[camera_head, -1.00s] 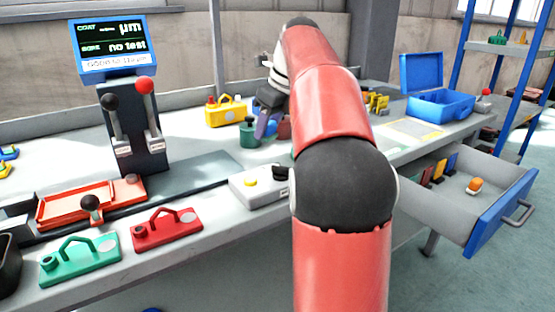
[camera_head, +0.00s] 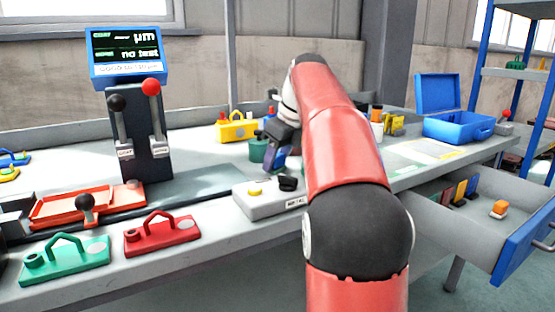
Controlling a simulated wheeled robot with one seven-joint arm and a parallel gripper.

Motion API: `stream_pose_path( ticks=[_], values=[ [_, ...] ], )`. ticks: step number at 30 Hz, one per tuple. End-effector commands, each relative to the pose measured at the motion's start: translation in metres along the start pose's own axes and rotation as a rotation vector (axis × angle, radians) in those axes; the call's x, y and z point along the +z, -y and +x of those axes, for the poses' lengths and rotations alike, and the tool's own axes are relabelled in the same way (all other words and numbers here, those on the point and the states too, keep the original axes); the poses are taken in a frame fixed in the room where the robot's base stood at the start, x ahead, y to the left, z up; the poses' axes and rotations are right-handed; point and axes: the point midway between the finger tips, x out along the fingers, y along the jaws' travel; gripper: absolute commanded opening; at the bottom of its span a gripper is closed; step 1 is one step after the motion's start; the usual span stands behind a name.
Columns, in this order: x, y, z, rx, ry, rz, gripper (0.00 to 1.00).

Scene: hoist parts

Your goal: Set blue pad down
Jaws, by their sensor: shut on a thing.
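My gripper (camera_head: 280,148) is at the middle of the workbench, beyond the grey box with a black knob. It points down beside a green cylinder (camera_head: 258,149) and is partly hidden by my red arm. It is shut on a small blue piece that I take for the blue pad (camera_head: 281,160). Only part of the pad shows, and I cannot tell whether it touches the bench (camera_head: 215,154).
The grey box (camera_head: 268,203) stands in front of my gripper. A yellow fixture (camera_head: 237,128) is behind it to the left. Red (camera_head: 161,235) and green (camera_head: 65,262) fixtures lie along the front edge. An open drawer (camera_head: 455,222) and an open blue case (camera_head: 458,127) are at right.

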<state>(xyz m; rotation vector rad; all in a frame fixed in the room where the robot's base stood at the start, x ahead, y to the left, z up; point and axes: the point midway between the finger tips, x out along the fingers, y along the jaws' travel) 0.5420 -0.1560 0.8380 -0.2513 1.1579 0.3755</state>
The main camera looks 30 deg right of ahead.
Motion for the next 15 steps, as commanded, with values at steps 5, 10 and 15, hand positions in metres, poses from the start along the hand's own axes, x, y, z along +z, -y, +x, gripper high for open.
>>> stream_pose_path(
  ticks=[5, 10, 15],
  values=[
    [-0.0007, 0.0, 0.0017, 0.0, 0.0, 0.0, 0.53],
    [-0.0008, 0.0001, 0.0017, 0.0, 0.0, 0.0, 0.61],
    [-0.0005, 0.0001, 0.0009, 0.0, 0.0, 0.0, 0.61]
  ],
)
